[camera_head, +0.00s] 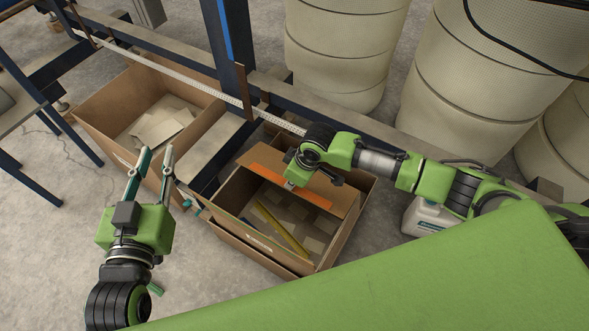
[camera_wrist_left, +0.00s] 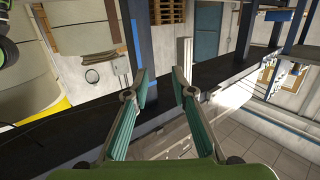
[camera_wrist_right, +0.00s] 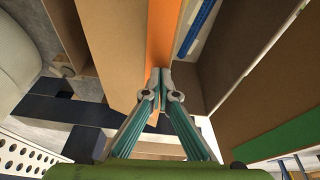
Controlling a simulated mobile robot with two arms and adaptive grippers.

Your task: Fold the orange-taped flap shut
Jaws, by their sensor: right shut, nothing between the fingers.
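The flap (camera_head: 342,197) is a cardboard panel at the back of the open box (camera_head: 262,252), with an orange tape strip (camera_head: 300,191) along it. It is tilted over the back part of the box, and the opening in front shows. My right gripper (camera_head: 289,186) is at the flap in the head view, its fingers mostly hidden. In the right wrist view its fingertips (camera_wrist_right: 160,76) are together and empty at the end of the orange strip (camera_wrist_right: 160,35); I cannot tell whether they touch. My left gripper (camera_head: 153,160) is open and empty, left of the box, also seen open in its wrist view (camera_wrist_left: 163,88).
A yellow strip (camera_head: 281,228) and flat cardboard pieces lie inside the box. Another open box (camera_head: 97,105) stands at the back left. A dark rail frame (camera_head: 235,62) runs behind both. Large beige drums (camera_head: 345,45) and a white jug (camera_head: 428,219) stand to the right.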

